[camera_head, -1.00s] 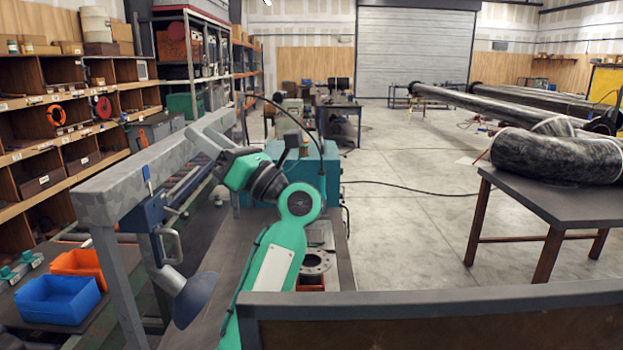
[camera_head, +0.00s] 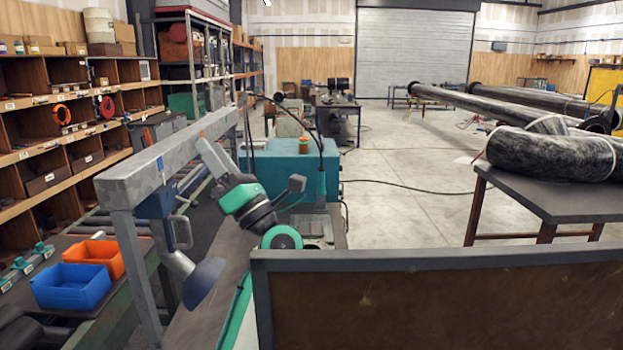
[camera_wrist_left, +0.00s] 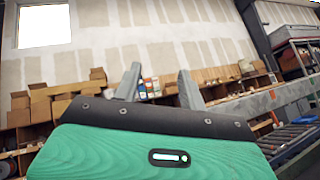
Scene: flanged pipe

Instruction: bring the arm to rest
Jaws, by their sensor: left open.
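My left arm, green and black, rises from the bottom edge in the head view and bends at a round green joint (camera_head: 282,237). Its forearm points up and left to my left gripper (camera_head: 208,152), which shows against the grey overhead beam (camera_head: 170,160). In the left wrist view the two grey fingers of the gripper (camera_wrist_left: 158,86) stand apart with nothing between them. They point towards the wall and shelves, and the green wrist housing fills the foreground. I cannot tell how near the fingers are to the beam. My right gripper is not in view.
A brown panel with a grey rim (camera_head: 430,260) stands close in front. A blue bin (camera_head: 72,290) and an orange bin (camera_head: 97,255) lie at the left. A teal machine (camera_head: 300,165) stands behind the arm. A dark table (camera_head: 550,197) bears a pipe elbow (camera_head: 550,155); clear floor lies between.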

